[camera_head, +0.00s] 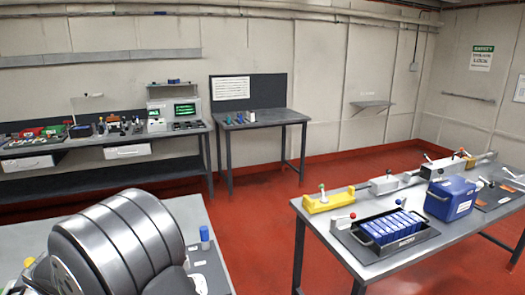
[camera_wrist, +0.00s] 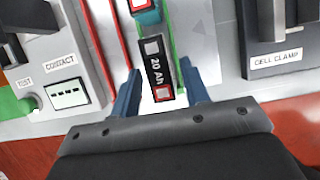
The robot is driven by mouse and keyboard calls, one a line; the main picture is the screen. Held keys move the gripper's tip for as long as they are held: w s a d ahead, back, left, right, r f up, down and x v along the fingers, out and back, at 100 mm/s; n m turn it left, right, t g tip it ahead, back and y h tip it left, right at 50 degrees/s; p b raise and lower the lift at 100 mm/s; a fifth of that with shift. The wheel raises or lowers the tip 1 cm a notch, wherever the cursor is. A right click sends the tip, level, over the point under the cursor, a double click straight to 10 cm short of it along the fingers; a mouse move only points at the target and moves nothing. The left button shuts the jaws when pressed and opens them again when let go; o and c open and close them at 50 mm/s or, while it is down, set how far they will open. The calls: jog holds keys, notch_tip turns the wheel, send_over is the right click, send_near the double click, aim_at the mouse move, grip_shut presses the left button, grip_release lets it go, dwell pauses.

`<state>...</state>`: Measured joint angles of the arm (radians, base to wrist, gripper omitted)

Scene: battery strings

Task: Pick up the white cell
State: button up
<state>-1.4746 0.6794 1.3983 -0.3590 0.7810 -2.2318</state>
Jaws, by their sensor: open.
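A cell (camera_wrist: 161,68) with a black top marked "20 Ah" and light and red-edged terminals lies between my fingers in the wrist view. Its near side shows white, so it looks like the white cell. My gripper (camera_wrist: 160,72) is open, with one blue finger on each side of the cell. A gap shows on both sides; the lower part of the cell is hidden by the gripper body. I cannot make out this cell or my fingers in the head view.
Beyond the cell is a teal and red part (camera_wrist: 146,12). A grey contact tester (camera_wrist: 60,65) stands left, and a block labelled "CELL CLAMP" (camera_wrist: 278,58) stands right. In the head view, a right-hand bench holds a tray of blue cells (camera_head: 392,227) and a blue box (camera_head: 450,198).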

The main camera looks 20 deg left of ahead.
jog(key=shift+c, duration=0.2)
jog(key=c, duration=0.9)
jog(key=shift+o, duration=0.2)
jog(key=shift+r, duration=2.6)
